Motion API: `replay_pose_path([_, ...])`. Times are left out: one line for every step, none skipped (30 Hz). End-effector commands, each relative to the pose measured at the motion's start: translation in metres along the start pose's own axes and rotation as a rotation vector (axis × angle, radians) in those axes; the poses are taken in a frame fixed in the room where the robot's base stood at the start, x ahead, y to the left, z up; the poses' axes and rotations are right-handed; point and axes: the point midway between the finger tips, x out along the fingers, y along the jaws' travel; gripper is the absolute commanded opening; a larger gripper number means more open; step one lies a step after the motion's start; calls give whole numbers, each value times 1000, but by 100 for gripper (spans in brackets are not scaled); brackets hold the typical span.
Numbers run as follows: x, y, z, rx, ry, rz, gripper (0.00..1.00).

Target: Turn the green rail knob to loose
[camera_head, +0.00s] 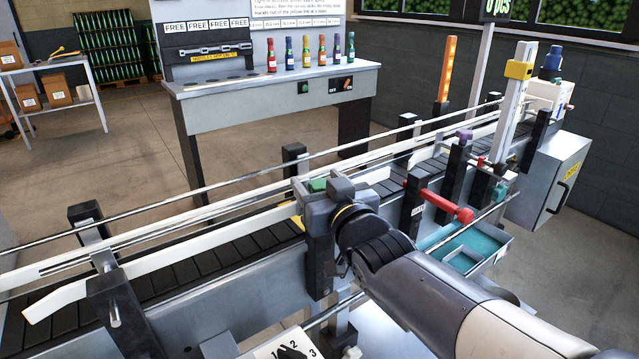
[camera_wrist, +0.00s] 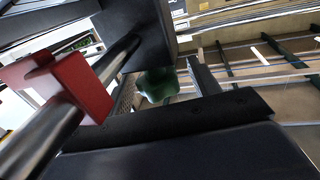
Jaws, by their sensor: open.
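The green rail knob (camera_head: 317,185) sits on a dark rail post at the near side of the conveyor in the head view. It also shows as a rounded green shape (camera_wrist: 157,86) in the wrist view, partly hidden by dark parts around it. My gripper (camera_head: 328,189) is right at the knob and hides part of it in the head view. The jaws are open. I cannot tell whether either finger touches the knob, and its loose or tight setting cannot be read.
The conveyor (camera_head: 240,250) runs diagonally between white guide rails. A red handle (camera_head: 446,206) and a purple knob (camera_head: 464,135) stand to the right of my gripper. A teal tray (camera_head: 465,250) is below them. A bench (camera_head: 275,88) with several small bottles stands behind.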

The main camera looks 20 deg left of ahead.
Motion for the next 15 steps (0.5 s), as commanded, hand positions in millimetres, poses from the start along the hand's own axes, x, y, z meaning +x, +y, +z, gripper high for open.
replay_pose_path([0,0,0,0,-1,0,58])
replay_pose_path([0,0,0,0,-1,0,58])
replay_pose_path([0,0,0,0,-1,0,58])
replay_pose_path([0,0,0,0,-1,0,58])
replay_pose_path([-1,0,0,0,-1,0,58])
replay_pose_path([-3,0,0,0,-1,0,58])
replay_pose_path([-4,0,1,-1,-1,0,58])
replay_pose_path([-7,0,1,-1,-1,0,58])
replay_pose_path([-11,0,0,-1,0,0,58])
replay_pose_path([-14,0,0,-2,0,0,58])
replay_pose_path([-18,0,0,-2,0,0,58])
replay_pose_path([-24,0,0,-2,1,0,58])
replay_pose_path([-29,0,0,-1,1,0,58])
replay_pose_path([-34,0,0,-1,1,1,58])
replay_pose_path([-41,0,-1,0,2,1,58])
